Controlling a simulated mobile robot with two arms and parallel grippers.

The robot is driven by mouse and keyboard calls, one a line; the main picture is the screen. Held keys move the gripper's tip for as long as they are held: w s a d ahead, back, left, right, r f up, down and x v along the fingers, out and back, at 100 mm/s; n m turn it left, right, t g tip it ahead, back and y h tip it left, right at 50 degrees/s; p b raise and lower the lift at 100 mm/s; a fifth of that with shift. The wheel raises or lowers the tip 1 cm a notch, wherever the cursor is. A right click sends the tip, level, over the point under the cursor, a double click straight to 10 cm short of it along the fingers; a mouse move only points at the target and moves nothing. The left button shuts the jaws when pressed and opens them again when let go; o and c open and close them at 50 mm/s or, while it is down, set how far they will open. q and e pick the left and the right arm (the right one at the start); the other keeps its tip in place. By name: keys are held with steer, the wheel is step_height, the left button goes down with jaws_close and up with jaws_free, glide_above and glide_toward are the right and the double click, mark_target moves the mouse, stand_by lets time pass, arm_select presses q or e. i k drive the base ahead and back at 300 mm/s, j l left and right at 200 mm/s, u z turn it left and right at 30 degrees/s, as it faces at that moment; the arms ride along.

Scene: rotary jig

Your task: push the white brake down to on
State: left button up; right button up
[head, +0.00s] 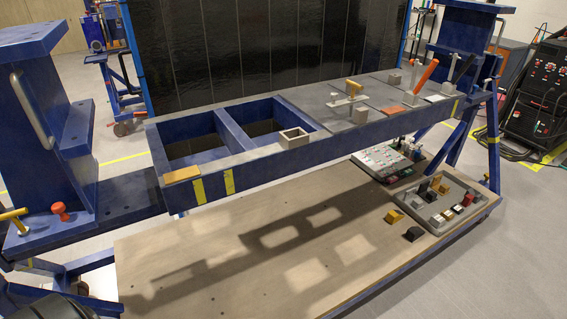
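A blue rotary jig frame (290,165) lies level across the view between two blue end stands. I cannot say for certain which part is the white brake. A slim grey-white lever (452,68) stands upright at the right end of the frame, above a small pale plate (435,97). An orange lever (425,76) leans to the right just left of it. A pale curved handle (32,106) is fixed on the left stand. Neither of my grippers is in view.
A yellow-handled clamp (352,90) stands on the frame. The left stand's base carries an orange knob (59,209) and a yellow-tipped lever (13,218). A wooden platform (200,270) below holds grey trays of parts (437,205) at right. Open floor lies at front right.

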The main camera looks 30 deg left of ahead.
mark_target(48, 286)
steer(key=u, duration=1.35)
